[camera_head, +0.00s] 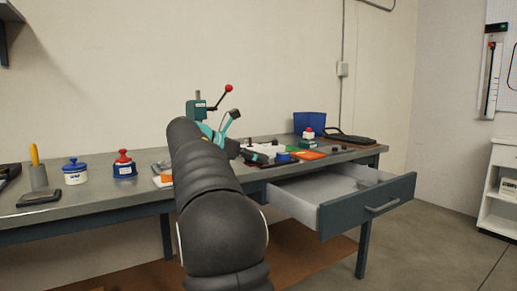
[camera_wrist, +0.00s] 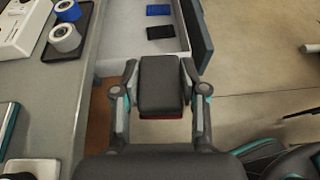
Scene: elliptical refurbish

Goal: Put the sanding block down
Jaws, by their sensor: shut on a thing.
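In the wrist view, the sanding block (camera_wrist: 160,78) is a dark grey block with a thin red strip at its lower edge. My gripper (camera_wrist: 160,92) is shut on it, with one finger against each side. The block is held in the air beside the bench edge, near the open drawer (camera_wrist: 116,28). In the head view, my arm hides most of the bench middle, and I cannot make out the block there.
The open drawer (camera_head: 367,206) juts from the right end of the workbench (camera_head: 95,195). Tins, tools and a blue bin (camera_head: 310,122) crowd the bench.

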